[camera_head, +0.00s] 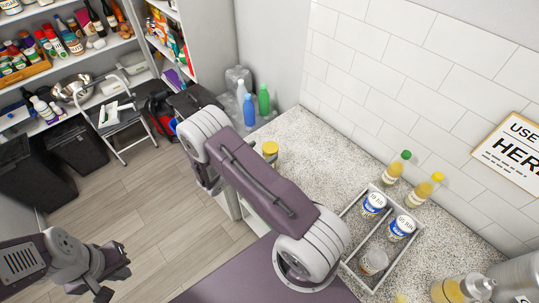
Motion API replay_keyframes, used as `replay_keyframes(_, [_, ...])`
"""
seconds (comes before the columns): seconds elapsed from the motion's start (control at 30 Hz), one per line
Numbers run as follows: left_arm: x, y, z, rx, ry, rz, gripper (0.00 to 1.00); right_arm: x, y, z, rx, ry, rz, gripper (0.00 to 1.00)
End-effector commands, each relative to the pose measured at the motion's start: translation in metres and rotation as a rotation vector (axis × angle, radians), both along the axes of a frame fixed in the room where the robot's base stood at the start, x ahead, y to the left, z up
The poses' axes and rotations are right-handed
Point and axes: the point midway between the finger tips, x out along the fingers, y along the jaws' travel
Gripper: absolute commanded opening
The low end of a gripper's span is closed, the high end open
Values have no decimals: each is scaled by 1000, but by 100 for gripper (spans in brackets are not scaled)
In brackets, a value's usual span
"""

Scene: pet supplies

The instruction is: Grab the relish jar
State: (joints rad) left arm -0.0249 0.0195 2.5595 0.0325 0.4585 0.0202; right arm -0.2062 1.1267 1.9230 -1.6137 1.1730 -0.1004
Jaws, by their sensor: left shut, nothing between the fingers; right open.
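A small jar with a yellow lid (270,148) stands on the speckled counter (300,150), just beyond my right arm. Its lower part is partly hidden by the arm and I cannot read a label, so I cannot tell for sure that it is the relish jar. My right arm crosses the middle of the view, over the counter edge, and its gripper does not show. My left gripper (104,284) is at the lower left, above the floor, shut and empty, far from the jar.
A divided tray (350,213) on the counter holds white-lidded tubs. Two bottles (397,167) (424,189) stand behind it by the tiled wall. Shelves, a step stool (118,125) and dark bins (78,147) are at left.

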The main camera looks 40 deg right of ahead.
Motion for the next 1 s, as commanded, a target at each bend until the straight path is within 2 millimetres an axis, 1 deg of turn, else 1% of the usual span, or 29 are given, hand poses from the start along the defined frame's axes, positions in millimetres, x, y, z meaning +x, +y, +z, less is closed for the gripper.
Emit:
replay_keyframes(0.07, [0, 0, 1, 0, 0, 0, 0, 0, -1, -1, 0, 0, 0, 83])
replay_keyframes(0.13, [0, 0, 6, 0, 1, 0, 0, 0, -6, -1, 0, 0, -1, 83])
replay_keyframes(0.27, [0, 0, 24, 0, 0, 0, 0, 1, -28, -8, 0, 3, -4, 83])
replay_keyframes(0.4, [0, 0, 27, 0, 0, 0, 0, 7, -45, -20, 1, 0, -1, 83])
replay_keyframes(0.5, [0, 0, 27, 0, 0, 0, 0, 9, -48, -23, 1, -1, 0, 83])
replay_keyframes(0.63, [0, 0, 26, 0, 0, 0, 0, 9, -48, -23, 1, -1, 1, 83])
replay_keyframes(0.67, [0, 0, 26, 0, 0, 0, 0, 9, -48, -23, 1, -1, 1, 80])
replay_keyframes(0.7, [0, 0, 26, 0, 0, 0, 0, 9, -48, -23, 1, -1, 1, 69])
replay_keyframes(0.77, [0, 0, 26, 0, 0, 0, 0, 9, -47, -23, 1, -1, 1, 52])
replay_keyframes(0.8, [0, 0, 26, 0, 1, 0, 0, 9, -47, -23, 1, -1, 1, 41])
replay_keyframes(0.87, [0, 0, 26, 0, 1, 0, 0, 9, -47, -23, 1, -1, 1, 24])
replay_keyframes(0.9, [0, 0, 26, 0, 1, 0, 0, 9, -47, -23, 0, -1, 1, 13])
replay_keyframes(0.93, [0, 0, 26, 0, 0, 0, 0, 9, -47, -23, 0, -1, 1, 5])
replay_keyframes(0.97, [0, 0, 26, 0, 0, 0, 0, 9, -47, -23, 0, -1, 1, 0])
replay_keyframes(1.0, [0, 0, 26, 0, 0, 0, 0, 9, -47, -23, 0, -1, 1, 0])
